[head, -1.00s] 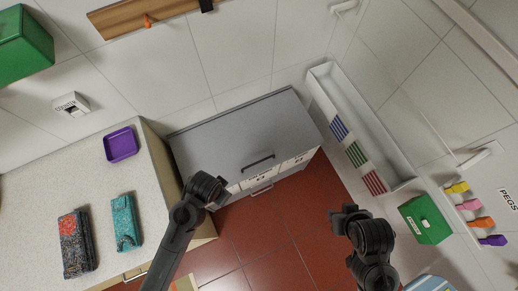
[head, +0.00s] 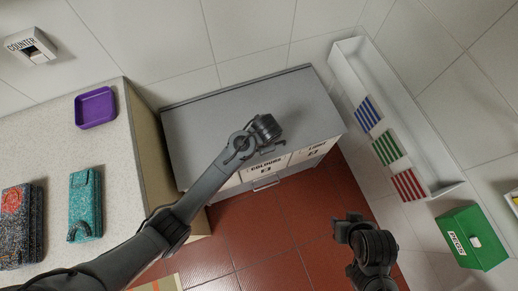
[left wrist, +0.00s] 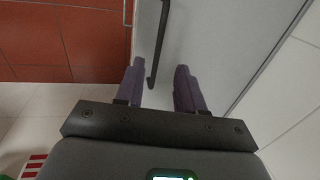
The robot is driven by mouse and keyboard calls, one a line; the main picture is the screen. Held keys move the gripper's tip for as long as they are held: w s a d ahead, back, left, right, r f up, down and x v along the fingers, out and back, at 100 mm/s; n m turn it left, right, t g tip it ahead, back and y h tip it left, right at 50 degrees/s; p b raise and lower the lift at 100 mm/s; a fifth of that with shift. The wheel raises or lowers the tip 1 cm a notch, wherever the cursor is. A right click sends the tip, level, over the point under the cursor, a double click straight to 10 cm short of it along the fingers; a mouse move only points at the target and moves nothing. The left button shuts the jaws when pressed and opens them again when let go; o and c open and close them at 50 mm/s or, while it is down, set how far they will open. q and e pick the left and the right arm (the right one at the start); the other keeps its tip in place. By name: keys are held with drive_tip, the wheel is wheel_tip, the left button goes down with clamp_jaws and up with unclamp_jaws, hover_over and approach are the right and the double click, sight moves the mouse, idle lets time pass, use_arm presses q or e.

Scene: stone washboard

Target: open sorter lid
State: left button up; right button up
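The sorter is a grey cabinet with a flat grey lid (head: 215,125) and a front labelled COLOURS (head: 266,165) and LIGHT (head: 316,149). The lid looks shut. A dark bar handle (head: 277,146) sits near the lid's front edge, mostly hidden by my left gripper (head: 267,130). In the left wrist view the handle (left wrist: 158,45) runs toward the gap between the two open fingers (left wrist: 157,75). Its near end lies between the fingertips, nearer the left one. I cannot tell contact. My right gripper (head: 350,228) hangs over the red floor, away from the sorter; its fingers are unclear.
A speckled counter (head: 120,185) stands left, with a purple tray (head: 96,108), a teal case (head: 85,205) and a dark case (head: 20,225). A white trough (head: 350,75) with coloured stripes and a green box (head: 472,238) stand right.

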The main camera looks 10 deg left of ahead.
use_arm(q)
drive_tip(key=f+b, duration=0.1)
drive_tip(key=f, duration=0.2)
drive_tip(key=w+f+b, duration=0.1)
drive_tip(key=f, duration=0.2)
drive_tip(key=a+f, duration=0.1)
drive_tip(key=f, duration=0.3)
drive_tip(key=shift+w+b, duration=0.3)
drive_tip(key=shift+b, duration=0.1)
drive_tip(key=shift+c, duration=0.5)
clamp_jaws()
drive_tip(key=shift+r, duration=0.1)
